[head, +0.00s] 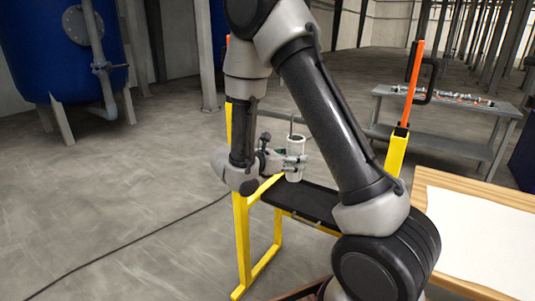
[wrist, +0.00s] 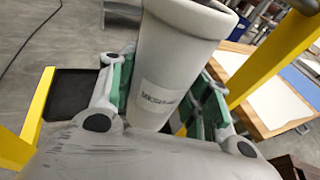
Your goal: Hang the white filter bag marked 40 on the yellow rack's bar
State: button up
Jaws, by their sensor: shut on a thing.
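My gripper (head: 284,163) is shut on a pale grey-white cylindrical filter bag (head: 295,146), held upright with a thin wire handle standing above it. In the wrist view, the green pads of my gripper (wrist: 167,97) press on both sides of the bag (wrist: 172,60). A small printed label shows on the bag, but its marking is too small to read. The yellow rack (head: 242,235) stands around and below the bag, with a black tray (head: 310,203) between its posts. The bag is above the tray. My arm hides part of the rack, and I cannot make out its bar clearly.
A wooden table with a white top (head: 480,225) stands at the right. A grey metal bench (head: 445,112) with small items is behind it. A blue tank (head: 60,50) stands at the back left. A black cable (head: 130,243) crosses the open floor on the left.

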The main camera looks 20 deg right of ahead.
jog(key=w+a+r+n+t+y, duration=0.1)
jog(key=w+a+n+t+y, duration=0.1)
jog(key=w+a+n+t, duration=0.35)
jog(key=w+d+m, duration=0.1)
jog(key=w+d, duration=0.4)
jog(key=d, duration=0.1)
jog(key=shift+d+g, duration=0.15)
jog(key=shift+g, duration=0.2)
jog(key=shift+m, duration=0.25)
jog(key=shift+w+f, duration=0.1)
jog(key=shift+f, duration=2.05)
jog(key=shift+c, duration=0.4)
jog(key=o, duration=1)
jog(key=shift+o, duration=0.2)
